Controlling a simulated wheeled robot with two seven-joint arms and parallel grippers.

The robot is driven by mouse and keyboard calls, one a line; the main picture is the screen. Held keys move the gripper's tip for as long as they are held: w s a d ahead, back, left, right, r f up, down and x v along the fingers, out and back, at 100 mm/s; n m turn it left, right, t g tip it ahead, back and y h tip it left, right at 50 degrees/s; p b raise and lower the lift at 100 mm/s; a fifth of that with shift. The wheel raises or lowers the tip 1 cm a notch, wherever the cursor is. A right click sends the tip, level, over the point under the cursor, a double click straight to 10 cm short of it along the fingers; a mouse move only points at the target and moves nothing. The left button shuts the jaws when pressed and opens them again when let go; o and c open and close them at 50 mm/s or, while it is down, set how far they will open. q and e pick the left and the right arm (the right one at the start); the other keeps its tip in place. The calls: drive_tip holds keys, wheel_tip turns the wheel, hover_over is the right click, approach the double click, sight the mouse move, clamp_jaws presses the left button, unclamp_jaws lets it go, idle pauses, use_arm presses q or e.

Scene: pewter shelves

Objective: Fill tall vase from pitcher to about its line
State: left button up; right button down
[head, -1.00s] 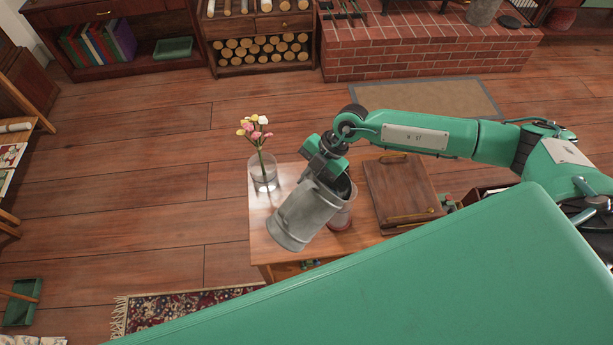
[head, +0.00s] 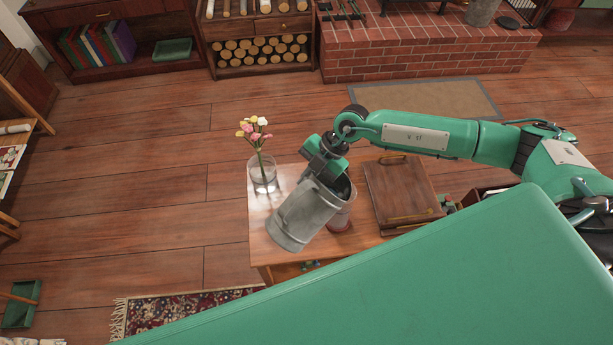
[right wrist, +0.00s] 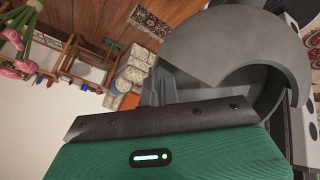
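My right gripper (head: 325,160) is shut on a grey metal pitcher (head: 305,217) above the wooden side table. The pitcher leans, with its dark mouth towards the upper right. In the right wrist view the pitcher (right wrist: 230,45) fills the space beyond my green and black finger. A clear glass vase (head: 262,177) with pink, yellow and white flowers stands upright at the table's back left corner, apart from the pitcher. No stream, fill line or water level can be made out. My left gripper is not in view.
A brown wooden box or board (head: 400,190) with a brass edge lies on the table (head: 256,240) to the right. A patterned rug (head: 190,305) lies on the floor in front. A brick hearth (head: 420,50) and a log rack stand far back.

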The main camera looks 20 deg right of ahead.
drive_tip(key=shift+w+d+r+g+y+b, duration=0.15)
drive_tip(key=shift+d+r+y+b, duration=0.1)
drive_tip(key=shift+d+r+y, duration=0.35)
drive_tip(key=shift+w+d+r+g+y+b, duration=0.15)
drive_tip(key=shift+d+r+y+b, duration=0.15)
drive_tip(key=shift+y, duration=0.5)
idle(6.6)
